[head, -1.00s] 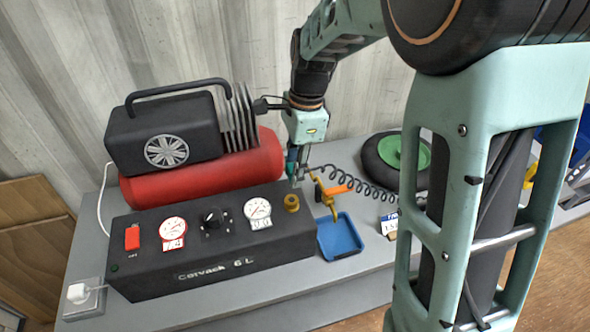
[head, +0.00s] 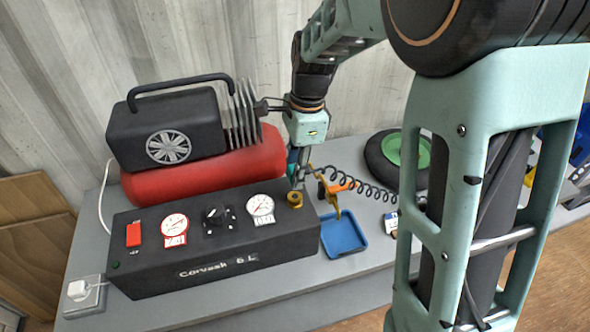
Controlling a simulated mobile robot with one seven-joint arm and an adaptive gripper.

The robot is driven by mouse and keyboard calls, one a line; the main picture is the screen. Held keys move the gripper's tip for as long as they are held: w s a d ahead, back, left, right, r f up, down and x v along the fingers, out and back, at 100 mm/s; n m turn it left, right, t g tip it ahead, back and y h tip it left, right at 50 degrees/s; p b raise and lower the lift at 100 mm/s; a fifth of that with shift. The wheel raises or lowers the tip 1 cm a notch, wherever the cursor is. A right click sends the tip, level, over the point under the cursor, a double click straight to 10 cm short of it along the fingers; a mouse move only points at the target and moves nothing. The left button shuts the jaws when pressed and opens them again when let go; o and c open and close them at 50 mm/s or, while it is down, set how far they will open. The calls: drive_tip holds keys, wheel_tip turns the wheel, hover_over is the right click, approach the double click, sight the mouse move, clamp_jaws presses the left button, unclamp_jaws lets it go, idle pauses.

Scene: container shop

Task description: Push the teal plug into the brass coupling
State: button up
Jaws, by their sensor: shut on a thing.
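The brass coupling (head: 295,200) stands on the top right of the black compressor panel box. My gripper (head: 293,184) is directly above it, pointing down, its fingertips close to the coupling's top. It is shut on the teal plug (head: 292,158), of which only a small teal part shows beside the fingers. The plug's lower end is hidden, so I cannot tell whether it is inside the coupling or just above it. A dark coiled hose (head: 360,186) runs to the right from near the gripper.
The compressor with its red tank (head: 205,177) stands behind the black box (head: 215,255). An orange and brass-coloured tool (head: 333,193) is right of the gripper, above a blue tray (head: 343,236). A black wheel with a green hub (head: 392,160) lies behind.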

sight(295, 196)
drive_tip(key=shift+f+b, duration=1.4)
drive_tip(key=shift+f, duration=0.6)
drive_tip(key=shift+p, duration=0.5)
idle(0.3)
drive_tip(key=shift+f+b, duration=0.45)
drive_tip(key=shift+f, duration=0.2)
idle(0.4)
drive_tip(key=o, duration=1.1)
drive_tip(key=shift+o, duration=0.2)
drive_tip(key=shift+r, duration=0.15)
drive_tip(key=r, duration=0.4)
drive_tip(key=d+r, duration=0.1)
drive_tip(key=r, duration=0.6)
drive_tip(key=shift+w+d+r, duration=0.2)
drive_tip(key=shift+r, duration=0.2)
